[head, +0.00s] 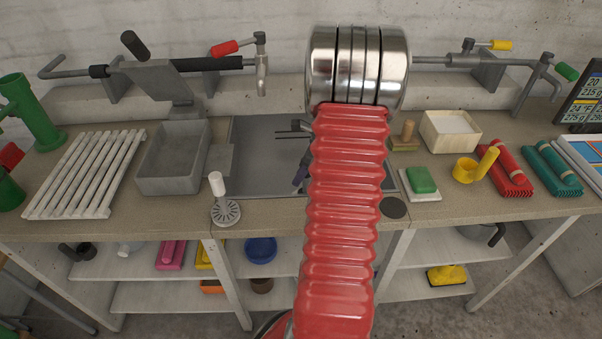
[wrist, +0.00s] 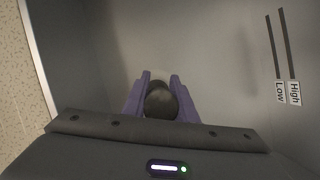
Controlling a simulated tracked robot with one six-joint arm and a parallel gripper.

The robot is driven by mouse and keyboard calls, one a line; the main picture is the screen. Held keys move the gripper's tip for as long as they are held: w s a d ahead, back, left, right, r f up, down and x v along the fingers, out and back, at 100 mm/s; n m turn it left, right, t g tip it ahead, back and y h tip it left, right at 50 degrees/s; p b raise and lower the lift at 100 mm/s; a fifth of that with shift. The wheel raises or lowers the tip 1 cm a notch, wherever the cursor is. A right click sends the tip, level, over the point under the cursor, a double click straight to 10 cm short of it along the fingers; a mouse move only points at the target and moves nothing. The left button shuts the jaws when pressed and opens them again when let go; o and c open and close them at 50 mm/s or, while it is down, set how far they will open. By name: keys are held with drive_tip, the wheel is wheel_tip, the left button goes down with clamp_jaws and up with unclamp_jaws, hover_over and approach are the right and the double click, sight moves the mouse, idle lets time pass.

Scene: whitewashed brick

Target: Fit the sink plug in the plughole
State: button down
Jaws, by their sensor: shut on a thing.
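My gripper (wrist: 160,80) has purple jaws shut on a dark, round-topped thing, which I take to be the sink plug (wrist: 161,103). In the wrist view the plug sits between the two fingers, over the grey inside of the sink (wrist: 215,60). In the head view one purple finger of my gripper (head: 299,178) shows just left of my red arm, over the sink (head: 258,135). The plug is hidden there. The plughole shows in neither view. I cannot tell how far the plug is from the sink floor.
Two dark level lines marked Low and High (wrist: 293,92) run on the sink wall. A white-handled strainer (head: 226,208) stands at the sink's front left. A dark disc (head: 393,208) and a green sponge (head: 421,180) lie right of it. A grey basin (head: 173,180) stands left.

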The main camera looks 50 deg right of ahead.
drive_tip(key=shift+f, duration=1.05)
drive_tip(key=c, duration=1.4)
unclamp_jaws()
drive_tip(key=shift+o, duration=0.2)
drive_tip(key=v, duration=1.3)
drive_tip(key=shift+s+r, duration=0.2)
drive_tip(key=shift+r, duration=0.15)
drive_tip(key=shift+d, duration=0.1)
